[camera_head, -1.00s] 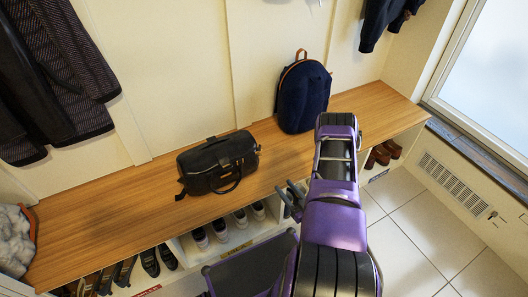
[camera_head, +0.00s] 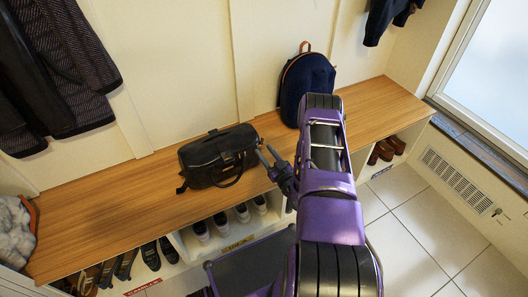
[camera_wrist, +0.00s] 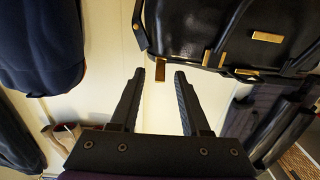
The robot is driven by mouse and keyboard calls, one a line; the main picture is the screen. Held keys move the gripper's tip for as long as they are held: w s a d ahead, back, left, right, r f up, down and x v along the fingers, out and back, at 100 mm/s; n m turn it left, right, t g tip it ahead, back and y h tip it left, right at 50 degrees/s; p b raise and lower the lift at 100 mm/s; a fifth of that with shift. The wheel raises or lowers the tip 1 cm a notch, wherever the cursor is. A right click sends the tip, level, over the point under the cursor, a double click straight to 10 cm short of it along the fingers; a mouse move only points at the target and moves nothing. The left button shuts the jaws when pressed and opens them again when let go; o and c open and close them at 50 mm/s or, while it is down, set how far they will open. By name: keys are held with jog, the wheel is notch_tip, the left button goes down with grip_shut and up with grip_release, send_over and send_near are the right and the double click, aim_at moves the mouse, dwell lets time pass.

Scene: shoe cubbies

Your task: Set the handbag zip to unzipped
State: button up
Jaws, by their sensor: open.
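The black handbag (camera_head: 212,160) stands on the wooden bench, its carry handle hanging over the front. In the wrist view the handbag (camera_wrist: 190,25) fills the top right, with gold metal fittings (camera_wrist: 267,37). A small gold tab (camera_wrist: 160,70) shows at the bag's edge, between my fingertips in the picture. I cannot tell whether it is the zip pull, nor how the zip stands. My gripper (camera_head: 264,152) is open beside the bag's right end. In the wrist view the two fingers of my gripper (camera_wrist: 159,75) are apart with nothing clearly held.
A navy backpack (camera_head: 305,85) stands on the bench (camera_head: 90,225) behind my arm, to the right of the handbag. Shoes (camera_head: 221,222) fill the cubbies below. Coats (camera_head: 60,75) hang at the left.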

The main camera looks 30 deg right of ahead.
jog(key=shift+w+a, duration=0.1)
jog(key=shift+w, duration=0.6)
grip_shut()
dwell(1.0)
